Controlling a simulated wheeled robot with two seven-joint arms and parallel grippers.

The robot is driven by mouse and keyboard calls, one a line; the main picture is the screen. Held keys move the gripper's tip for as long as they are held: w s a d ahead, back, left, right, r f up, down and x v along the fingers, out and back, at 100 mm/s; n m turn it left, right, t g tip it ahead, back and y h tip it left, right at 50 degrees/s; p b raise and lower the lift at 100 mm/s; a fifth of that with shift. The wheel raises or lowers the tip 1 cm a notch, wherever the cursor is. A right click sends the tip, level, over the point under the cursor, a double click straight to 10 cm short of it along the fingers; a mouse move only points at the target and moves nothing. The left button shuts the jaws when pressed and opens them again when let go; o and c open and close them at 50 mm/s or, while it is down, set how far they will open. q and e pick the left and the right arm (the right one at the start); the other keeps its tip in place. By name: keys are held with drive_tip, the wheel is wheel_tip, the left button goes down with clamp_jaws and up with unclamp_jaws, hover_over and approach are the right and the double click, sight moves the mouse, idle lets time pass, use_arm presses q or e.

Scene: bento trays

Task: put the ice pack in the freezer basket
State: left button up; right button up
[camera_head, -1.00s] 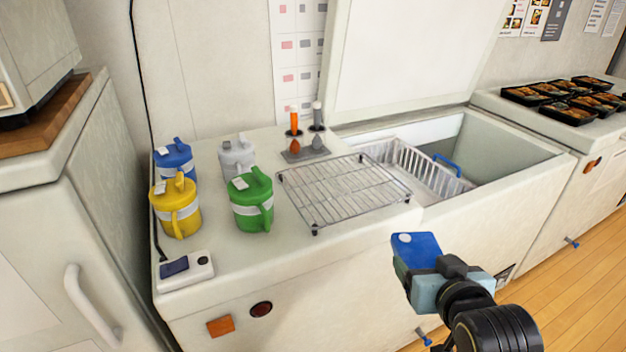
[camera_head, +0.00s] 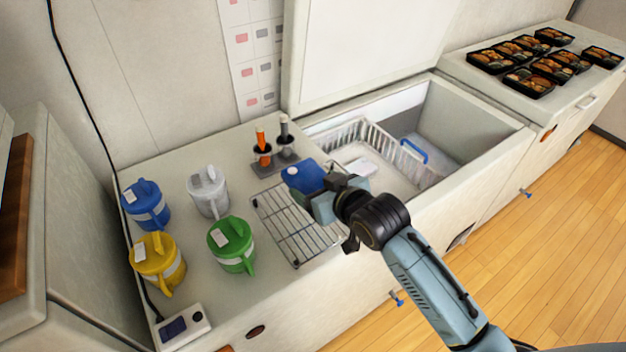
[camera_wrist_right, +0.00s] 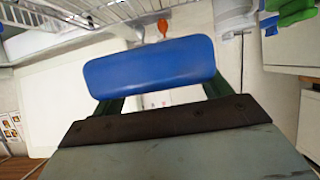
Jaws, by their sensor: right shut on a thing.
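The blue ice pack (camera_head: 303,176) with a white cap is held in my right gripper (camera_head: 318,189), above the wire rack in the head view. In the right wrist view the ice pack (camera_wrist_right: 150,67) lies across between the two fingers. The white wire freezer basket (camera_head: 385,160) sits inside the open chest freezer, to the right of the gripper. It has a blue handle (camera_head: 414,151) and a pale flat item (camera_head: 361,167) shows in it. My right arm hides part of the basket's near side. My left gripper is not in view.
The wire rack (camera_head: 291,236) lies on the counter. Blue, grey, yellow and green jugs (camera_head: 232,243) stand left of it. An orange-handled and a grey-handled tool stand in a holder (camera_head: 268,168) behind. The freezer lid (camera_head: 365,45) is raised. Several bento trays (camera_head: 530,82) sit far right.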

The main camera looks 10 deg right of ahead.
drive_tip(key=shift+w, duration=0.15)
wheel_tip(320, 180, down, 10)
drive_tip(key=shift+r+b, duration=0.2)
drive_tip(key=shift+b, duration=0.35)
drive_tip(key=shift+f, duration=0.2)
drive_tip(key=o, duration=1.2)
drive_tip(key=shift+r, duration=0.1)
